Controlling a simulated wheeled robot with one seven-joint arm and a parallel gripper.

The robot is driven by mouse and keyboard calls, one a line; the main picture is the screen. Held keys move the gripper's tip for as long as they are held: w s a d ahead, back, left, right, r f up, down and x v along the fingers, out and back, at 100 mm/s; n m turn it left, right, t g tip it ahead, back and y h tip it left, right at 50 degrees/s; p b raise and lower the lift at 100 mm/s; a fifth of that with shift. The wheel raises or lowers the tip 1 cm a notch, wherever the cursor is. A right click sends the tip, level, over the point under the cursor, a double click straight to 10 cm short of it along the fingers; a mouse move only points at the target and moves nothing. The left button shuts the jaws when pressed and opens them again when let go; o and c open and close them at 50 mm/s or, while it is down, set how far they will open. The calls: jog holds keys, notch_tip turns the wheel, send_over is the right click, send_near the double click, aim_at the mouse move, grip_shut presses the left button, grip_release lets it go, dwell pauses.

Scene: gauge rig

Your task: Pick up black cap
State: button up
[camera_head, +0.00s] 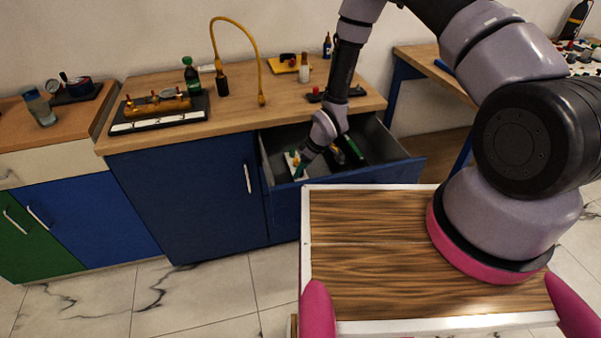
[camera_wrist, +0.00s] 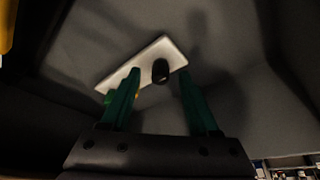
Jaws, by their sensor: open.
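The black cap (camera_wrist: 160,70) stands on a white plate (camera_wrist: 172,50) inside the open drawer, as the wrist view shows. My gripper (camera_wrist: 158,80) is open, with its two green fingers apart on either side of the cap in the picture; I cannot tell how much height lies between them. In the head view my gripper (camera_head: 301,168) reaches down into the drawer (camera_head: 385,150) over the white plate (camera_head: 291,160). The cap is hidden there behind the gripper.
Drawer walls surround the gripper. A green-and-black item (camera_head: 352,147) lies to the right in the drawer. The wooden counter (camera_head: 160,85) above holds bottles and a brass fitting.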

grip_shut()
jog(key=shift+r, duration=0.15)
